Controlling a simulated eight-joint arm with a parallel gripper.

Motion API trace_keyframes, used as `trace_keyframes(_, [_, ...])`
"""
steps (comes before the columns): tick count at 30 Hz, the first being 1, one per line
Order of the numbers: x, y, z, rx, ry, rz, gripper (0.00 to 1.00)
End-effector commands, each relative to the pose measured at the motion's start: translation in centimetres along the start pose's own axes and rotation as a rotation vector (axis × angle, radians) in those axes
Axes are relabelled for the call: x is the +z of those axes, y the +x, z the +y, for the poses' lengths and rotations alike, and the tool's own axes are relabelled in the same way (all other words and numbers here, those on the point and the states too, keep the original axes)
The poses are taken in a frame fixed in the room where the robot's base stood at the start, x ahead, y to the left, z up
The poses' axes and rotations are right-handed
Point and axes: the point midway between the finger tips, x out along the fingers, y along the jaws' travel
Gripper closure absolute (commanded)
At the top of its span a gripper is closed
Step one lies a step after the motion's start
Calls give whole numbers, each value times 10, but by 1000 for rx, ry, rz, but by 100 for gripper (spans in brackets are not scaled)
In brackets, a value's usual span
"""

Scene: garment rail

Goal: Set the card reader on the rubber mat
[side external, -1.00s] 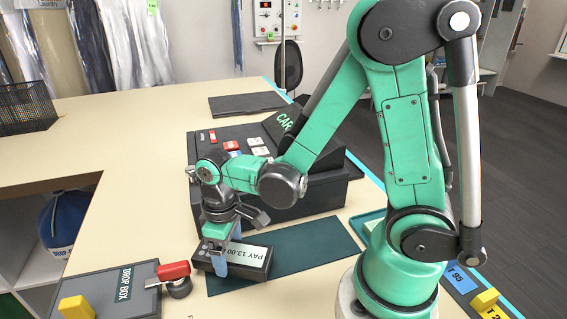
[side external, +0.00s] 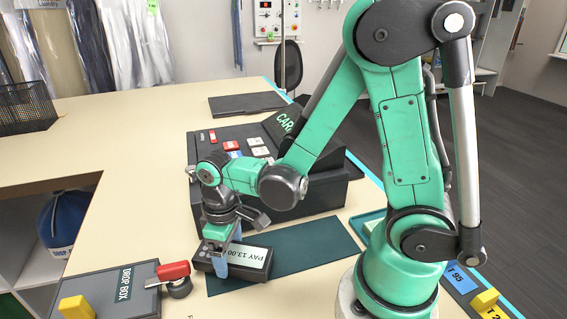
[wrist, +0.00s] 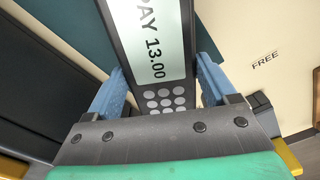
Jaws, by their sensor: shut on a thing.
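The card reader (side external: 256,257) is a dark slab with a light screen reading PAY 13.00 and a keypad. My gripper (side external: 228,262) is shut on it, with a blue finger on each side. In the wrist view the reader (wrist: 160,92) runs between the two fingers of my gripper (wrist: 160,95). The rubber mat (side external: 315,250) is a dark green sheet on the counter, beneath and to the right of the reader. The reader's left end reaches past the mat's left edge in the side view. I cannot tell whether its underside touches the mat.
The dark till (side external: 320,195) stands just behind the mat. The mat's right part is clear. A wire basket (side external: 27,107) sits at back left.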

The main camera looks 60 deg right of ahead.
Motion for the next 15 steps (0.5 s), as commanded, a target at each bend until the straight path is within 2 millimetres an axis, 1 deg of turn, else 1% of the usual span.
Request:
trace_keyframes(14, [0,2,0,0,0,0,90])
trace_keyframes(15, [0,2,0,0,0,0,10])
